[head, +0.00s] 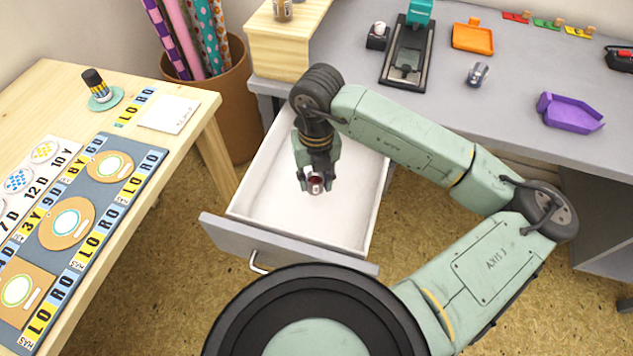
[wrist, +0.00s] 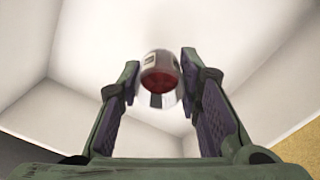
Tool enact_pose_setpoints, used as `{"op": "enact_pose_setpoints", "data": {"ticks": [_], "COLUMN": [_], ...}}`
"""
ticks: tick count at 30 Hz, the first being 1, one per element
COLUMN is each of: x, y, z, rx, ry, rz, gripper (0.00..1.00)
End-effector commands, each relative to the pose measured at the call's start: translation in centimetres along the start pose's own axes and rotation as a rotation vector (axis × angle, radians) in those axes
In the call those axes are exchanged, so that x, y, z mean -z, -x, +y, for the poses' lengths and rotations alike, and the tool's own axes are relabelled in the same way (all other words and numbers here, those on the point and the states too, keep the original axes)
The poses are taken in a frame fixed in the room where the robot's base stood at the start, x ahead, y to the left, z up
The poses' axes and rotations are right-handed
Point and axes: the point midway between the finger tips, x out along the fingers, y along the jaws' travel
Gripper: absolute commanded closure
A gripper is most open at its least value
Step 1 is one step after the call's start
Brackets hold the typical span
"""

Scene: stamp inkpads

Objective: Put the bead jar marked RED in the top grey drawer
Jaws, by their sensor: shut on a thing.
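A small jar with red contents (head: 315,187) hangs between the fingertips of my gripper (head: 316,178), over the white inside of the open drawer. The gripper is shut on it and points down. In the wrist view the jar (wrist: 160,80) shows its red end and a silvery body between the two fingers. Its label cannot be read. The top grey drawer (head: 300,248) is pulled out from under the desk, with a grey front and a metal handle (head: 258,264). Whether the jar touches the drawer floor is unclear. No other thing shows inside.
Another clear jar (head: 477,75) lies on the grey desk (head: 350,50), near a purple tray (head: 570,113) and an orange tray (head: 473,38). A wooden box (head: 290,45) stands behind the drawer. A wooden table (head: 190,105) is at left, beside a bin of paper rolls (head: 232,105).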

Motion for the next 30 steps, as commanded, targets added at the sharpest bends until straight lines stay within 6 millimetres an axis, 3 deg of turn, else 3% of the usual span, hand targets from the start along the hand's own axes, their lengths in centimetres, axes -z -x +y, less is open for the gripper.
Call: {"op": "enact_pose_setpoints", "data": {"ticks": [11,24,25,30], "x": [0.0,-0.1,-0.1,0.0], "y": [-4.2,-4.9,-4.9,-4.8], "z": [-0.1,-0.2,-0.1,-0.1], "rx": [-0.001,0.002,0.001,0.001], "ry": [-0.003,-0.002,-0.002,-0.002], "rz": [0.001,-0.001,-0.001,-0.001], "gripper": [1.00,1.00,0.68,0.56]}}
